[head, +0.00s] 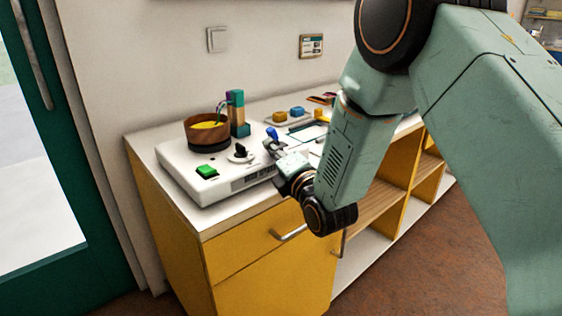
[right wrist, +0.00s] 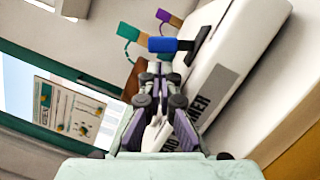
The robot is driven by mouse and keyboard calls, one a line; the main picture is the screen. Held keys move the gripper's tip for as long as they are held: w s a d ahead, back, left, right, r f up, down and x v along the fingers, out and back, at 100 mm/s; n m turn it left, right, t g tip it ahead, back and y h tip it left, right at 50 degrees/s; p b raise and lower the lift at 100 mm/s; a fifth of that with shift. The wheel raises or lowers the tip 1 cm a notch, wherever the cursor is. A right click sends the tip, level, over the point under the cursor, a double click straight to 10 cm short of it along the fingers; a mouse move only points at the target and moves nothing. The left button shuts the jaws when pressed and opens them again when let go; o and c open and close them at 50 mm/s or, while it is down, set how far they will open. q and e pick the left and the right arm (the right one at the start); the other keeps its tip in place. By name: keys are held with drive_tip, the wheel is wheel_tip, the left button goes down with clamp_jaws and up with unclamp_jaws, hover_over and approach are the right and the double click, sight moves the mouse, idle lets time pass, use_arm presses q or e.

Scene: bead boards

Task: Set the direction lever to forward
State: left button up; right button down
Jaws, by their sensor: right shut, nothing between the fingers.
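A white machine (head: 215,178) stands on the cabinet top, with a green button (head: 206,170), a black knob (head: 240,151) and a blue-handled lever (head: 272,133). In the right wrist view the blue lever handle (right wrist: 170,45) sits on a dark stem beside the white housing (right wrist: 215,75). My right gripper (head: 272,147) is shut and empty, close to the lever on the machine's right end. In the right wrist view its fingertips (right wrist: 153,72) point toward the blue handle, just short of it; I cannot tell whether they touch. My left gripper is out of view.
The wall is behind; open shelves (head: 385,205) are below right.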

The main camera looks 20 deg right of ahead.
drive_tip(key=shift+w, duration=0.75)
drive_tip(key=shift+s, duration=0.1)
drive_tip(key=shift+r, duration=0.1)
drive_tip(key=shift+r+m+p, duration=0.1)
drive_tip(key=shift+m+p, duration=0.25)
drive_tip(key=shift+m, duration=0.05)
